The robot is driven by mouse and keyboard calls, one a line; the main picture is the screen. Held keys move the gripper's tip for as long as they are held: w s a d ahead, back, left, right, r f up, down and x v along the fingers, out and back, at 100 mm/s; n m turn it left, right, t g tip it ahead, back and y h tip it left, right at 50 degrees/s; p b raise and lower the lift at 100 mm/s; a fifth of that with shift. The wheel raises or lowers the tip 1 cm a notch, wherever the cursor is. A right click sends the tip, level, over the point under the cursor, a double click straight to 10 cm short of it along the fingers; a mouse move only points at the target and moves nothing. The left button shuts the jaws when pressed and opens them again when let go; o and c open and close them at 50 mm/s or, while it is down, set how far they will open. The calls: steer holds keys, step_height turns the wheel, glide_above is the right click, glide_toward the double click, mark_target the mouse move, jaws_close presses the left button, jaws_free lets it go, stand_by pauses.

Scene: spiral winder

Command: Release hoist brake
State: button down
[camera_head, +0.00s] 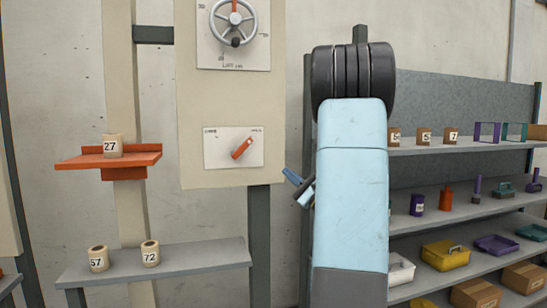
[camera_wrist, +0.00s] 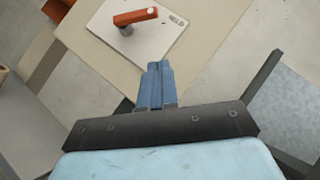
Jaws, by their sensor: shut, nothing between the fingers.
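The brake control is an orange lever (camera_head: 242,148) on a white plate (camera_head: 218,160) on the beige panel. The lever is tilted, its upper end toward the plate's right-hand label. In the wrist view the orange lever (camera_wrist: 135,17) is at the top on its plate (camera_wrist: 160,43), its end toward a label that seems to read "HELD". My gripper (camera_head: 288,174) is right of and a little below the plate, apart from it, its blue fingers pointing up and left. In the wrist view my gripper (camera_wrist: 158,66) is shut and empty, short of the lever.
A handwheel (camera_head: 233,20) with a "LIFT cm" scale is above the lever. An orange shelf (camera_head: 80,162) holds spool 27; a grey shelf (camera_head: 210,254) holds spools 57 and 72. Shelves (camera_head: 460,150) with several items stand right, partly behind my arm. The space before the plate is clear.

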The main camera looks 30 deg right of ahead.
glide_toward(253, 141)
steer(key=w+d, duration=0.2)
steer(key=w, duration=0.2)
steer(key=shift+w+a+r, duration=0.45)
steer(key=shift+a+r, duration=0.2)
steer(key=shift+a, duration=0.1)
steer(key=shift+w+a+r, duration=0.4)
steer(key=shift+a+r, duration=0.25)
steer(key=shift+a, duration=0.05)
steer(key=shift+d+r+n, duration=0.1)
steer(key=shift+d+n, duration=0.05)
steer(key=shift+n, duration=0.15)
